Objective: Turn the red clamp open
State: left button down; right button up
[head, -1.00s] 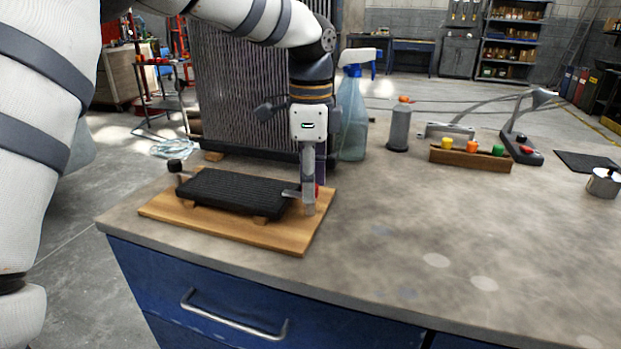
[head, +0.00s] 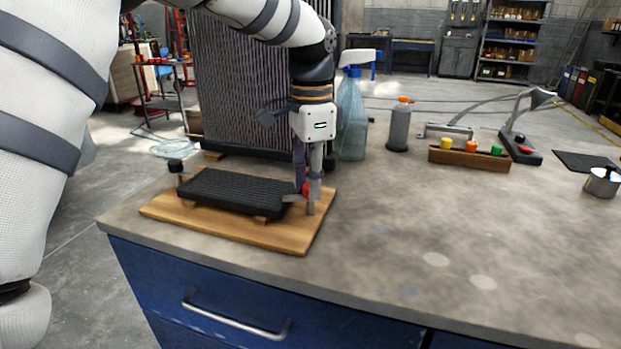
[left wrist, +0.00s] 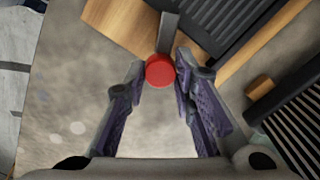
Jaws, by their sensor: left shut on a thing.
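The red clamp (head: 306,188) is at the right end of a black ribbed block on a wooden board (head: 283,236). In the left wrist view the clamp shows as a round red knob (left wrist: 160,71) with a grey bar (left wrist: 168,36) running away from it. My left gripper (head: 307,192) points down over it, and it is shut on the red clamp. In the left wrist view its two purple-padded fingers (left wrist: 158,76) have the knob between their tips. The clamp's lower part is hidden. My right gripper is not in view.
The black block (head: 235,192) has a black knob (head: 175,166) at its left end. A tall finned panel (head: 240,80) stands behind. A spray bottle (head: 352,115) and a grey bottle (head: 399,128) stand behind right. The bench's front right is clear.

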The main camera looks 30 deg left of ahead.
pick_arm(q)
jog(key=n, duration=0.6)
jog(key=shift+n, duration=0.3)
jog(key=n, duration=0.5)
jog(key=shift+n, duration=0.3)
jog(key=c, duration=1.3)
grip_release()
jog(key=shift+r, duration=0.1)
notch_tip(320, 180, up, 12)
jog(key=shift+f, duration=0.1)
